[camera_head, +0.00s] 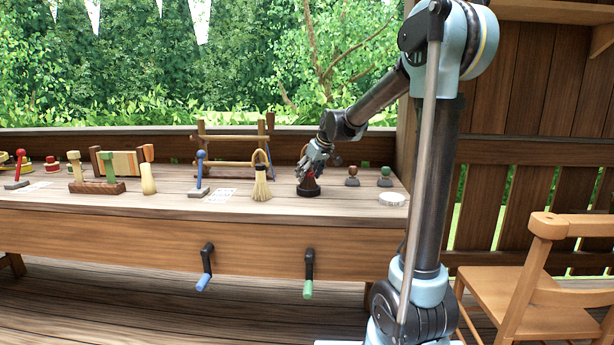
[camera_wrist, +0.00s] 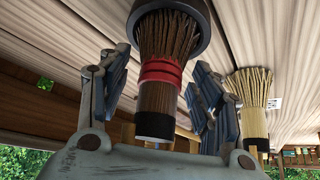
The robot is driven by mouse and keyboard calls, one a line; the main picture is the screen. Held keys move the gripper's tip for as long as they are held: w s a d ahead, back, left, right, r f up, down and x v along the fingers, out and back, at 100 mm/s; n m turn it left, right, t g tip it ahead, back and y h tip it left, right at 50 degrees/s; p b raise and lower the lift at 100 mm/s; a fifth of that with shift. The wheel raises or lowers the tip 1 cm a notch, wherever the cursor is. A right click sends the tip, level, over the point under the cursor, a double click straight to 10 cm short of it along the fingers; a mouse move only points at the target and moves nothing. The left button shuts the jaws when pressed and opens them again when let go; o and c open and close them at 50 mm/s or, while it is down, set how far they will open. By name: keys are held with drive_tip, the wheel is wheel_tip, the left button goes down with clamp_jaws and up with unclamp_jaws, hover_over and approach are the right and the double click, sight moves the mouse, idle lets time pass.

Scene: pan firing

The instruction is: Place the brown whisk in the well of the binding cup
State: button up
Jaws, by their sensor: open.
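The brown whisk (camera_wrist: 160,80), with a red band and a pale handle end, stands with its bristles inside the rim of a dark round cup (camera_wrist: 200,12), likely the binding cup. The wrist view shows the table at the top. In the head view the cup (camera_head: 309,190) sits on the bench, and the whisk is mostly hidden by the gripper. My gripper (camera_head: 317,158) is over the cup. In the wrist view my gripper's fingers (camera_wrist: 160,88) are open, one on each side of the whisk, with gaps visible.
A tan whisk (camera_head: 261,188) stands left of the cup; it also shows in the wrist view (camera_wrist: 253,88). A wooden rack (camera_head: 230,137) is behind. Two small knobbed pieces (camera_head: 352,177) and a white round dish (camera_head: 392,199) are to the right. A blue-knobbed lever (camera_head: 200,172) stands farther left.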

drive_tip(key=shift+r, duration=0.1)
drive_tip(key=v, duration=1.2)
drive_tip(key=s+d+f+m+g+h, duration=0.1)
drive_tip(key=s+d+f, duration=0.5)
drive_tip(key=s, duration=0.6)
drive_tip(key=s+d+f+m+g+h, duration=0.1)
drive_tip(key=s+d+f+m, duration=0.3)
drive_tip(key=s+f, duration=0.7)
drive_tip(key=s+d+f+m+h, duration=0.2)
drive_tip(key=s+d+f+m, duration=0.1)
drive_tip(key=s+d+f, duration=0.6)
drive_tip(key=s, duration=0.4)
drive_tip(key=shift+f+g, duration=0.25)
drive_tip(key=shift+g, duration=0.15)
drive_tip(key=shift+w+f, duration=0.2)
drive_tip(key=shift+w, duration=0.25)
